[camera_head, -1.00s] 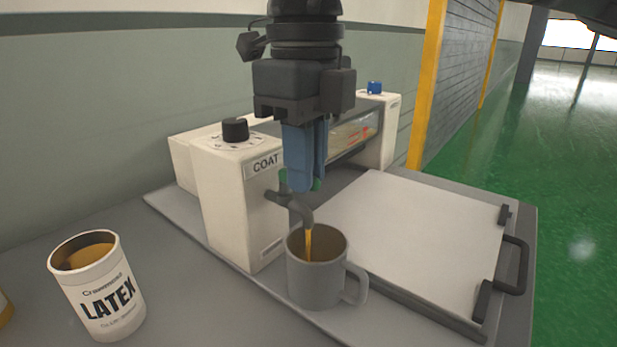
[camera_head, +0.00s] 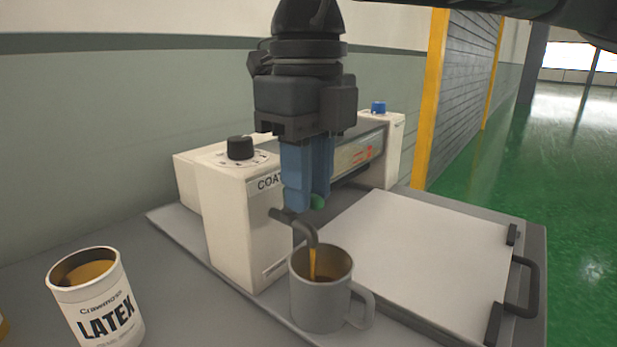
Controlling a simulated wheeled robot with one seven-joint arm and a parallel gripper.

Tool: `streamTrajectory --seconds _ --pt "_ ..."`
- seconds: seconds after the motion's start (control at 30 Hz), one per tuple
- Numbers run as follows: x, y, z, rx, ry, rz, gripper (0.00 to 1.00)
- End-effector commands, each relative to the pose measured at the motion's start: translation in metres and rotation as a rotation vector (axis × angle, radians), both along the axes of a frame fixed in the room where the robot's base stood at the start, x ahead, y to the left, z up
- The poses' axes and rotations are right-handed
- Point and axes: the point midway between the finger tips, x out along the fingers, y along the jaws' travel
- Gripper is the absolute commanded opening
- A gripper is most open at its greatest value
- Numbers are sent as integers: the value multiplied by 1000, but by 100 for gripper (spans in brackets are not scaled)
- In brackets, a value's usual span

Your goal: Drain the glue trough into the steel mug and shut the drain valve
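The steel mug (camera_head: 318,303) stands upright under the curved drain spout (camera_head: 307,230) on the front of the coating machine (camera_head: 240,225). A thin stream of amber glue (camera_head: 312,264) runs from the spout into the mug, and amber liquid shows inside. Whether the fingers touch or grip the handle is hidden. The glue trough is mostly hidden behind my gripper and the machine body.
An open LATEX can (camera_head: 97,308) with amber contents stands at the lower left. A flat white plate (camera_head: 420,250) with a dark handle (camera_head: 527,287) lies right of the mug. A black knob (camera_head: 240,148) and a blue knob (camera_head: 378,107) top the machine.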

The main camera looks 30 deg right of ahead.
Motion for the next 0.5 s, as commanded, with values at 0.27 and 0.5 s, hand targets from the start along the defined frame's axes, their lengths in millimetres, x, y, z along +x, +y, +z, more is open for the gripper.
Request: streamTrajectory --seconds 0.27,0.5 --pt "0 -1 15 -2 -1 -1 24" --pt "0 0 55 -2 -2 -1 24"
